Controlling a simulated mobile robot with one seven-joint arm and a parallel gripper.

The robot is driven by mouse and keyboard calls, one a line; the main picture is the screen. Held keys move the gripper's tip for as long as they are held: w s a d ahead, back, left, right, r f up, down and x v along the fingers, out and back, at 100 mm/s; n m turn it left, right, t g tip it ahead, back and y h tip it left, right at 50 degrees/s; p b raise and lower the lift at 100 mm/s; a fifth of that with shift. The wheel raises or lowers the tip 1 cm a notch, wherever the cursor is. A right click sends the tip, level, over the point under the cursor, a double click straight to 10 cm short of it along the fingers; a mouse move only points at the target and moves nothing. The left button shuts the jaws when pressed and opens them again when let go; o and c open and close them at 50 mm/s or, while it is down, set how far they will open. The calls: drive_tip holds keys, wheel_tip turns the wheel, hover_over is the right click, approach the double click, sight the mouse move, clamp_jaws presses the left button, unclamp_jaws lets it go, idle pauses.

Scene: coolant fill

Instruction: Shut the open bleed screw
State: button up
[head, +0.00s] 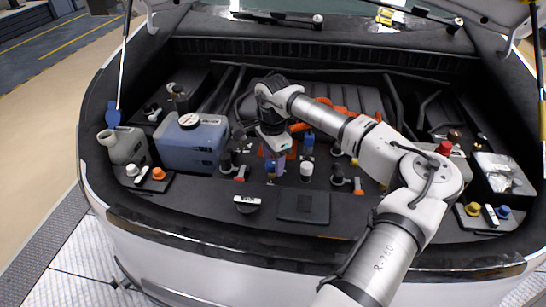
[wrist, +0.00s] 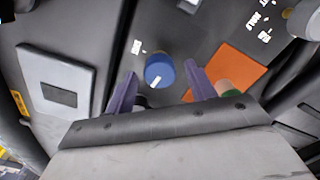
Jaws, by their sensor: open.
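My gripper (head: 275,168) is over the front middle of the engine bay in the head view, with its purple fingers pointing down. In the wrist view my gripper (wrist: 162,78) is open, with its two fingers spread apart. A round blue cap with a white mark (wrist: 160,68) shows between the fingertips, with gaps on both sides; nothing is gripped. I cannot tell for sure which fitting is the bleed screw. Small fittings with a red-orange lever (head: 240,173) and an orange lever (head: 358,187) stand on either side of my gripper. The arm and gripper hide part of the area behind.
A blue coolant tank (head: 192,148) with a gauge cap stands at left. A white cap (head: 306,170) and a blue fitting (head: 308,143) stand close right of my gripper. An orange plate (wrist: 222,70) lies beside the right finger. A dark flat panel (head: 303,207) lies in front.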

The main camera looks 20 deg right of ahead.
drive_tip(key=c, duration=1)
drive_tip(key=shift+o, duration=0.2)
drive_tip(key=shift+f+m+b, duration=0.1)
drive_tip(key=shift+m+b, duration=0.2)
drive_tip(key=shift+b, duration=0.1)
drive_tip(key=m+b, duration=0.2)
drive_tip(key=m, duration=0.1)
drive_tip(key=m+b, duration=0.3)
drive_tip(key=m, duration=0.1)
drive_tip(key=m+b, duration=0.2)
drive_tip(key=m, duration=0.3)
drive_tip(key=shift+s, duration=0.1)
drive_tip(key=shift+m+b, duration=0.65)
drive_tip(key=shift+m, duration=1.15)
